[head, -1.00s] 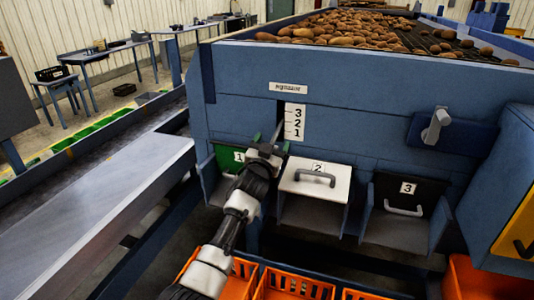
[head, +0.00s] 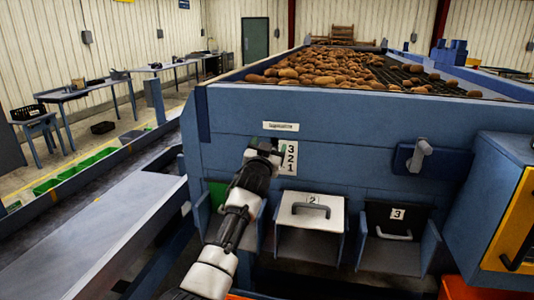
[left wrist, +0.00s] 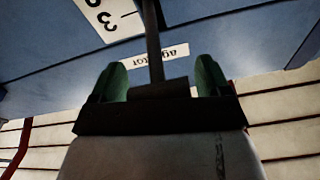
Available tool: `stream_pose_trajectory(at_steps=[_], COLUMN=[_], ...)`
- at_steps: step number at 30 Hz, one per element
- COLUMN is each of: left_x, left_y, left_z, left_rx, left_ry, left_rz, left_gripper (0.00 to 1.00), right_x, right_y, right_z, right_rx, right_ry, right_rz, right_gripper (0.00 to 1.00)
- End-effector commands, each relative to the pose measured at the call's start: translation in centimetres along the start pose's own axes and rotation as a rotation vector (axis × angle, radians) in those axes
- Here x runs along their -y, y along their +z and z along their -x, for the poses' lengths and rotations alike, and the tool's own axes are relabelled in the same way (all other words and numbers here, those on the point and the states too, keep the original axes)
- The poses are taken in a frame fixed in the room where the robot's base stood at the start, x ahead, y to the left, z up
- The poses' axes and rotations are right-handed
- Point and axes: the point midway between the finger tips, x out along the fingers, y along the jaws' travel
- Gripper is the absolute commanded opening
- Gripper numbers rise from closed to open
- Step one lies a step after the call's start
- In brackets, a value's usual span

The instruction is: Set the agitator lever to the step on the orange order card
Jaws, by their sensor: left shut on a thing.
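The agitator lever is a dark rod (left wrist: 152,40) in the left wrist view, running between the green fingertips of my left gripper (left wrist: 160,78). My left gripper is shut on the lever. In the head view my left gripper (head: 264,148) is at the panel, just left of the upper part of the white 3-2-1 scale (head: 290,158), and hides the lever. The agitator label (head: 281,126) is just above. I cannot read the lever's exact step. I cannot make out the orange order card. My right gripper is not in view.
Bins with flaps 2 (head: 311,210) and 3 (head: 394,220) sit below the panel. A grey handle (head: 420,155) sticks out at the right, near a blue and yellow cabinet (head: 510,200). Potatoes (head: 340,66) lie on the grader behind.

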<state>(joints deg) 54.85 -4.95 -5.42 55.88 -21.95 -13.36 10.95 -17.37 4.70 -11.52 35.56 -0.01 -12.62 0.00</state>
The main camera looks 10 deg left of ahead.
Motion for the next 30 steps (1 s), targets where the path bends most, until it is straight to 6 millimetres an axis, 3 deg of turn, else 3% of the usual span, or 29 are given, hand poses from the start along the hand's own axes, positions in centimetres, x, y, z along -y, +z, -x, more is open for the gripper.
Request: stream_pose_trajectory(at_steps=[11, 12, 15, 25, 30], left_x=[0.1, 0.1, 0.1, 0.1, 0.1], left_y=[-0.2, -0.2, -0.1, 0.1, 0.3], left_z=[-0.1, -0.1, 0.0, 0.3, 1.8], left_rx=[-0.004, -0.004, -0.002, 0.000, 0.001], left_ry=[-0.001, -0.001, -0.001, -0.001, -0.002], left_rz=[0.003, 0.003, 0.002, 0.000, -0.001], left_gripper=[0.34, 0.83, 0.98, 1.00, 1.00], right_x=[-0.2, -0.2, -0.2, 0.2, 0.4], right_y=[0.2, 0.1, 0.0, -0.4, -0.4], right_z=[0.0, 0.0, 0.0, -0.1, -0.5], right_rx=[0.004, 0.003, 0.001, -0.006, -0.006], right_ry=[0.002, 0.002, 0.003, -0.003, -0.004], right_rz=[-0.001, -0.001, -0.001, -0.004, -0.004], right_gripper=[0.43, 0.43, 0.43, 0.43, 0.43])
